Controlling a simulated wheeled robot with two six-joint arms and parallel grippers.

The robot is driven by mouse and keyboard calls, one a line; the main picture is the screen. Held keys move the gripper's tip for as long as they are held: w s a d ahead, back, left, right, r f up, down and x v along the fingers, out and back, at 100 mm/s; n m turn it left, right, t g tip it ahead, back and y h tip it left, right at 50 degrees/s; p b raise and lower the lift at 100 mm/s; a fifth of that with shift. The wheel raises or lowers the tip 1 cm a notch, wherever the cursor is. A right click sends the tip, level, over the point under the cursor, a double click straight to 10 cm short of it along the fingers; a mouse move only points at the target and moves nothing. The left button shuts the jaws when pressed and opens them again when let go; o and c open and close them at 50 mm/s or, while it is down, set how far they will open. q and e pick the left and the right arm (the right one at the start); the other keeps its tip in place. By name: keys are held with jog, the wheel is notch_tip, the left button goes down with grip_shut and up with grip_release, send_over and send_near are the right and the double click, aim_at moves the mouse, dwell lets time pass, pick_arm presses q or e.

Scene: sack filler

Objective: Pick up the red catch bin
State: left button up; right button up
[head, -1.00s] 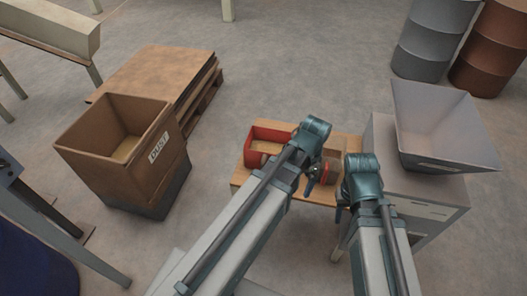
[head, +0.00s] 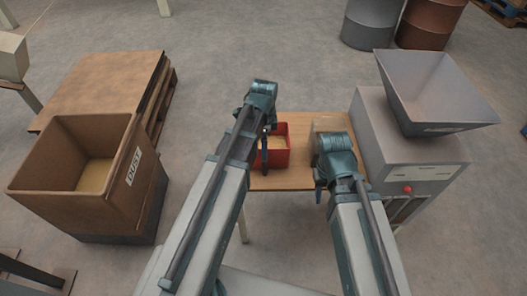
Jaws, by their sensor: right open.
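My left gripper (head: 266,155) points down at the bin's left side, and my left wrist and arm hide that side. I cannot tell whether its fingers touch the bin or how far apart they are. My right gripper (head: 319,192) is open and empty, to the right of the bin near the table's front edge, apart from it.
A grey machine (head: 375,140) with a hopper (head: 425,90) and a red button stands right of the table. A brown box (head: 328,122) is partly hidden behind my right wrist. A dust crate (head: 70,150) and a pallet stack (head: 100,85) stand left. Floor between crate and table is clear.

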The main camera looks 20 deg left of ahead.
aim_at(265, 166)
pick_arm(q)
notch_tip(265, 166, down, 8)
jog(key=b, duration=0.8)
jog(key=shift+f, duration=0.2)
notch_tip(265, 166, down, 5)
jog(key=b, duration=0.5)
jog(key=shift+w+d+f, duration=0.1)
jog(key=shift+d+f, duration=0.05)
jog(key=shift+c, duration=0.2)
grip_shut()
